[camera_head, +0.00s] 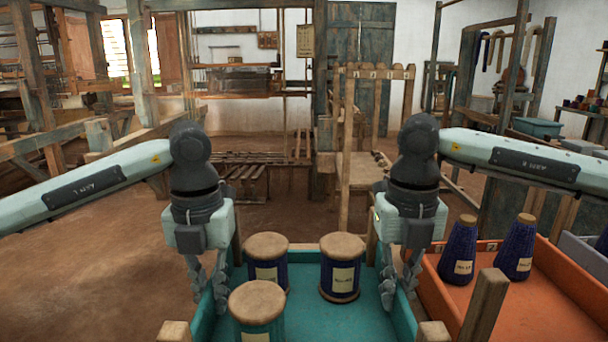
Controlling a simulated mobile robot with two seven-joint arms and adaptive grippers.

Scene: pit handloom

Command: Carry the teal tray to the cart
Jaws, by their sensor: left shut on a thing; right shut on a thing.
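The teal tray (306,312) is at the bottom middle of the head view, and its near part is cut off by the frame edge. It holds three wooden-ended spools: one with dark blue thread (267,262) at the back left, another dark blue one (342,268) at the back right, and a teal one (257,312) nearer me. My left gripper (208,292) is shut on the tray's left wall. My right gripper (401,286) is shut on its right wall. I cannot make out a cart for certain.
An orange tray (536,300) with dark blue thread cones (459,250) stands close on the right. A wooden post (485,306) rises at its near side. A wooden rack (345,150) and low slatted bench (250,166) stand ahead. Bare earth floor (80,260) is open on the left.

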